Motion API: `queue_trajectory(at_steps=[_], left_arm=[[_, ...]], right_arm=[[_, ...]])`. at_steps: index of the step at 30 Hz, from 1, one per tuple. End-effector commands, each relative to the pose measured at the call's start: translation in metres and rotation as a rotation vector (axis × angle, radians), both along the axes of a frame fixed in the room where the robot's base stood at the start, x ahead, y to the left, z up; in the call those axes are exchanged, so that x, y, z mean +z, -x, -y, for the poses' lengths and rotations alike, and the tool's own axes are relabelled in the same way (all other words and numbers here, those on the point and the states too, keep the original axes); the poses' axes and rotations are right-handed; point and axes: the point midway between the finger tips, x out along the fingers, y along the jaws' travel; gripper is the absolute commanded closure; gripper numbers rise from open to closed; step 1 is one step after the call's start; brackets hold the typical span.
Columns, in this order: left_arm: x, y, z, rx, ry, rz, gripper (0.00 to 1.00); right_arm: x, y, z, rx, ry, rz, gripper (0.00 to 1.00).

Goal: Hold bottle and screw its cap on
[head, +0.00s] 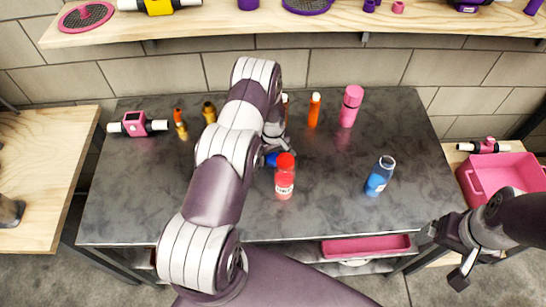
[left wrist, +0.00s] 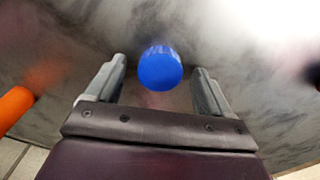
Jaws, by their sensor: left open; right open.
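A blue cap (head: 271,159) lies on the dark grey table, partly hidden by my left gripper and the red bottle. In the left wrist view the blue cap (left wrist: 160,68) shows between the two spread fingers, with a gap on each side. My left gripper (head: 275,144) is open and points down over the cap; its tips are partly hidden in the head view. A clear bottle with blue contents (head: 378,178) stands to the right on the table, its top uncapped. My right gripper (head: 444,258) is open and empty, off the table's front right corner.
A red-capped bottle (head: 285,178) stands close in front of the blue cap. Behind are an orange bottle (head: 314,110), a pink bottle (head: 350,106) and small orange and gold items. A pink crate (head: 505,177) sits at right. The table's front right is clear.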

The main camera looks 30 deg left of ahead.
Motion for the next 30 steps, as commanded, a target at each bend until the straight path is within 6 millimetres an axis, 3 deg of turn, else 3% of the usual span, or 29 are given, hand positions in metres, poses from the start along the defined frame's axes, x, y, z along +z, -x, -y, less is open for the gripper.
queue_trajectory(at_steps=[5, 6, 11, 23, 30], left_arm=[[0.000, 0.000, 0.000, 0.000, 0.000, 0.000, 0.19], [0.000, 0.000, 0.000, 0.000, 0.000, 0.000, 0.25], [0.000, 0.000, 0.000, 0.000, 0.000, 0.000, 0.77], [0.002, 0.000, 0.000, 0.000, 0.000, 0.000, 0.78], [0.025, -0.001, 0.000, 0.000, 0.000, 0.003, 0.78]], right_arm=[[0.000, 0.000, 0.000, 0.000, 0.000, 0.000, 0.07], [0.000, 0.000, 0.000, 0.000, 0.000, 0.000, 0.07], [0.000, 0.000, 0.000, 0.000, 0.000, 0.000, 0.07], [-0.001, 0.000, 0.000, 0.000, 0.000, 0.000, 0.07], [-0.014, 0.000, 0.000, 0.000, 0.000, 0.000, 0.07]])
